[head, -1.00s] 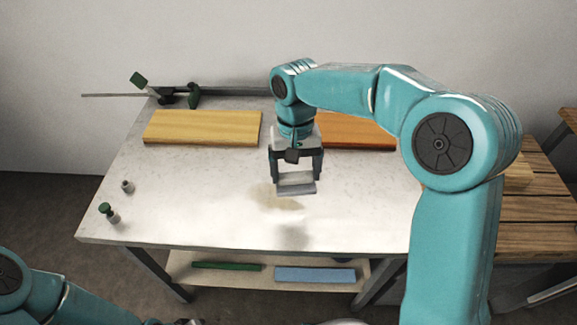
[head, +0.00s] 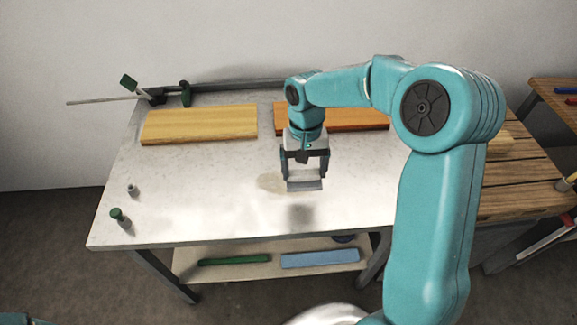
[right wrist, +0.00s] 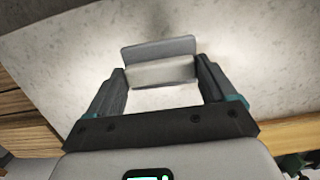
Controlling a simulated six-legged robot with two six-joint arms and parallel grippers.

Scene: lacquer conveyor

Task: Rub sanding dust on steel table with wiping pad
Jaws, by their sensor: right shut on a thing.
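The sanding dust (head: 271,183) is a faint tan patch on the pale steel table (head: 200,205). My right gripper (head: 304,176) is shut on a grey wiping pad (head: 305,185), just right of the dust in the head view. In the right wrist view the pad (right wrist: 160,48) sits between the two fingers of the gripper (right wrist: 160,75). A dark shadow lies on the table in front of the pad, and the pad looks held above the surface. My left gripper is not in view.
A yellow board (head: 200,125) and an orange board (head: 345,117) lie at the back. A green clamp (head: 158,95) is at the back left. Two small knobbed items, one green-topped (head: 120,217), stand front left. A wooden bench (head: 510,195) adjoins right. The front middle is clear.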

